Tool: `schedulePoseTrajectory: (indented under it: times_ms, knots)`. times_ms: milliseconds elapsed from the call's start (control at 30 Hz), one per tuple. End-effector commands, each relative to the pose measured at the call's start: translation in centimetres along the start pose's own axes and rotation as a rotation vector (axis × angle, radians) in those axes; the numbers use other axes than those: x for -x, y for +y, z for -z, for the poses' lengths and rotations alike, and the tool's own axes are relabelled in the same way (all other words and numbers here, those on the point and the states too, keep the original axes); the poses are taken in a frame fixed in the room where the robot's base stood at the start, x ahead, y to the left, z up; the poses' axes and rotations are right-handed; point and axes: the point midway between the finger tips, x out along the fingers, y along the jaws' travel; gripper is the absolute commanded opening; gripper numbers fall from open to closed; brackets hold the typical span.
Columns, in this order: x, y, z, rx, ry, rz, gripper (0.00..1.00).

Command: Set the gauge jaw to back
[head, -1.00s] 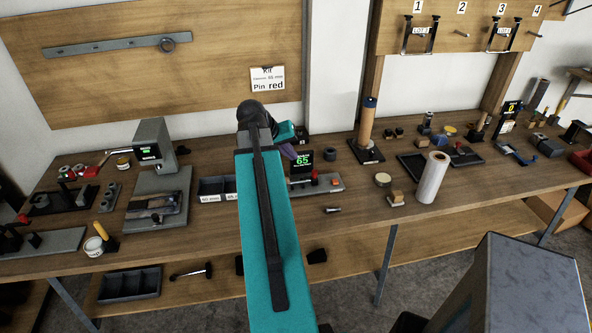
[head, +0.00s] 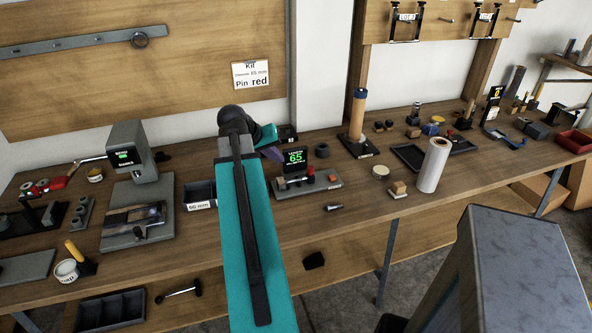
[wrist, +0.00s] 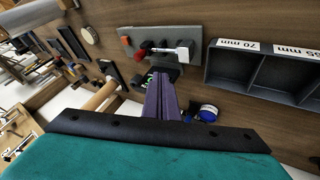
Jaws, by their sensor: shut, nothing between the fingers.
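The gauge is a small grey base (head: 308,186) on the bench with a dark display (head: 295,158) reading 65 in green. A red knob (head: 311,174) and an orange-red part sit on the base. In the wrist view the gauge base (wrist: 191,37) lies above the fingers, with the red knob (wrist: 140,54) and a pale metal part (wrist: 178,50). I cannot tell for sure which part is the jaw or its setting. My gripper (head: 273,154) has purple fingers, shut and empty, left of the display. In the wrist view the fingertips (wrist: 160,80) appear apart from the knob.
Dark bins (wrist: 268,72) labelled by size stand beside the gauge. A grey instrument (head: 132,155) with a lit display is at the left. A wooden post (head: 357,115) and a white roll (head: 433,165) stand to the right. The bench front near the gauge is mostly clear.

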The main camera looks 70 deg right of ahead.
Motion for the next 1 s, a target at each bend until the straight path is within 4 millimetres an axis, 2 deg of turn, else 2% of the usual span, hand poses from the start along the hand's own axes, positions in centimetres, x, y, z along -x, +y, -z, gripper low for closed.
schedulePoseTrajectory:
  times_ms: [467, 1000]
  knots:
    - [-0.4, -0.2, 0.0, 0.003, 0.001, 0.002, 0.0]
    - [-5.3, -0.3, 0.1, 0.005, -0.001, 0.002, 0.0]
